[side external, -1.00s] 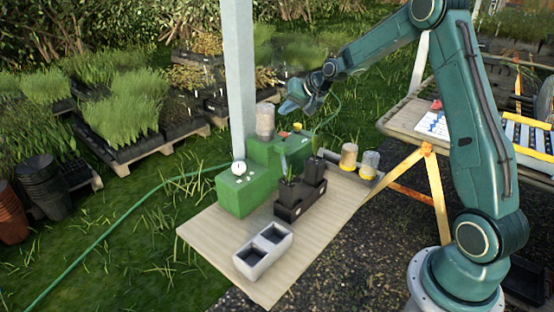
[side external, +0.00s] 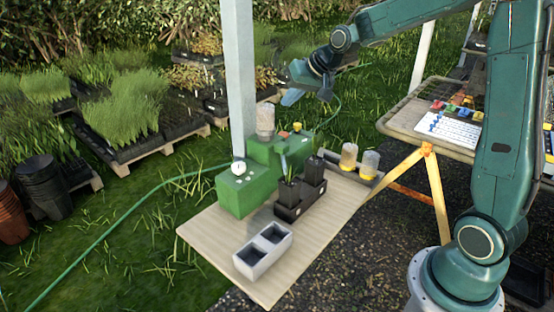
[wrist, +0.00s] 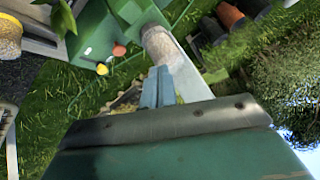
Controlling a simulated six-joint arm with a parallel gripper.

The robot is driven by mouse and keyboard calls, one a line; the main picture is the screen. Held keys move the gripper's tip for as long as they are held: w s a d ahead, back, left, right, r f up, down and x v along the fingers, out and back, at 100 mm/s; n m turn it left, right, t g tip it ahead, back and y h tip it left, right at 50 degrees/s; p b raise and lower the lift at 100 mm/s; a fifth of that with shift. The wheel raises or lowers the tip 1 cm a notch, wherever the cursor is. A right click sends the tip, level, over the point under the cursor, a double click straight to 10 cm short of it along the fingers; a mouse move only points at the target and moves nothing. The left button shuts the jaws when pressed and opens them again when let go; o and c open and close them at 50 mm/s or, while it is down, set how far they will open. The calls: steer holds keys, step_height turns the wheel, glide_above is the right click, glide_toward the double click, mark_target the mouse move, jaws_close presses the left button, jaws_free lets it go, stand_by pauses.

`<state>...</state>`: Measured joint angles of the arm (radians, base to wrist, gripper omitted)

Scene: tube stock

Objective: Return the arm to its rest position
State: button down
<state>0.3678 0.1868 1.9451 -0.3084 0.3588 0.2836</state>
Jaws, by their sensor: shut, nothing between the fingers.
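My gripper (side external: 290,98) is raised in the air above and behind the green machine, well clear of the bench, with its fingers pointing left and down in the side view. In the wrist view my gripper's blue fingers (wrist: 158,88) are together with nothing between them. My teal arm stretches from its base at the lower right, up and across to the left. No object hangs from the gripper.
The plywood bench (side external: 215,240) carries a green machine (side external: 237,190) with a gauge, a black tray (side external: 290,210) with potted seedlings, a grey two-cell holder (side external: 263,250) and two yellow-based jars (side external: 348,158). A white post (side external: 237,80) stands left of my gripper. A side table (side external: 410,125) stands right.

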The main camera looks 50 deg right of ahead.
steer(key=s+a+r+n+g, duration=0.1)
steer(key=s+a+r, duration=0.1)
steer(key=s+a, duration=0.35)
steer(key=s+a+r+n, duration=0.2)
steer(key=s+r, duration=0.1)
steer(key=s, duration=0.6)
steer(key=s+a+f+n+g, duration=0.1)
steer(key=s+a+f+n, duration=0.1)
steer(key=s, duration=1.4)
steer(key=shift+a+f+h, duration=0.3)
steer(key=shift+a, duration=0.2)
steer(key=c, duration=2.1)
jaws_free()
